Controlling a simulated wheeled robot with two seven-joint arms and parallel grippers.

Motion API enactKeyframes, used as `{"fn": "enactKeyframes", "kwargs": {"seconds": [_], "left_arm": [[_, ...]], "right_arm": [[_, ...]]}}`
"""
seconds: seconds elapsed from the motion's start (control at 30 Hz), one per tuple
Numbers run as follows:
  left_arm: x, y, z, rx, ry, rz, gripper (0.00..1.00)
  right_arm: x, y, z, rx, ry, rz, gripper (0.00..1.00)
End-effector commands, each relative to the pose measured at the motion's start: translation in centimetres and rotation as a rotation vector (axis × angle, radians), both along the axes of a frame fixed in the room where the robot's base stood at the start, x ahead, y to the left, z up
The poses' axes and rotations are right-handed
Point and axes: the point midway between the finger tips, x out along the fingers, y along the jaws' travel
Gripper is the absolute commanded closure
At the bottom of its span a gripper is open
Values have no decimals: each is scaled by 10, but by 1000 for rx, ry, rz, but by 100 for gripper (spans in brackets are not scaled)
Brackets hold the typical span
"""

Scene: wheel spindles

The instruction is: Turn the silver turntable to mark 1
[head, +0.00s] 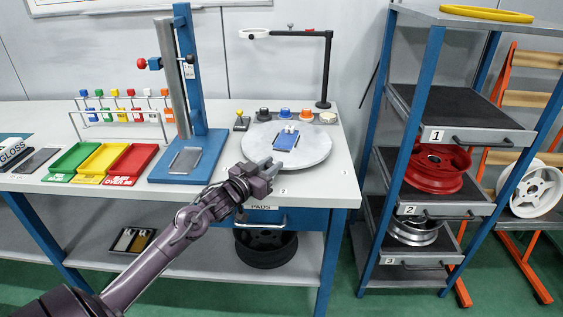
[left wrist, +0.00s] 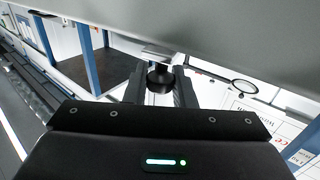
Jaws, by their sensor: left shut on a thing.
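The silver turntable (head: 312,150) is a round disc on the white bench, carrying a blue block with silver parts (head: 285,140). My left gripper (head: 270,168) is at the disc's front left rim. In the left wrist view the gripper (left wrist: 160,88) is shut on a dark knob (left wrist: 159,78) close under a broad grey surface. The knob is hidden in the head view. A small mark 2 (head: 283,191) is on the bench in front of the disc. Another small mark (head: 344,172) lies to its right, too small to read surely. My right gripper is out of view.
Behind the disc are coloured buttons (head: 285,114) and a black lamp stand (head: 325,75). A blue press stand (head: 205,140) and coloured trays (head: 98,160) are to the left. A shelf rack (head: 418,150) with wheels stands right of the bench.

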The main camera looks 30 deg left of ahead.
Motion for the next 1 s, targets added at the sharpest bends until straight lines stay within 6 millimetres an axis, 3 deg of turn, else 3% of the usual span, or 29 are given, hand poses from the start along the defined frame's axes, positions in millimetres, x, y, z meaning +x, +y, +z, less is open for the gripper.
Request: {"fn": "enactKeyframes", "kwargs": {"seconds": [0.03,0.23,0.67,0.7,0.8,1.0], "left_arm": [[-2,11,4,5,1,-31,100],[-7,32,1,0,0,-157,100],[-9,37,2,-7,0,-195,100],[-9,36,2,-7,0,-195,72],[-9,36,2,-7,0,-195,59],[-10,36,1,-6,1,-196,59]], "right_arm": [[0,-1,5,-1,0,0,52],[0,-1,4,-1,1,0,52],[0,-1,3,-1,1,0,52],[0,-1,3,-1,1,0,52],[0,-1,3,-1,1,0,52],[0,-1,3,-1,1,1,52]]}}
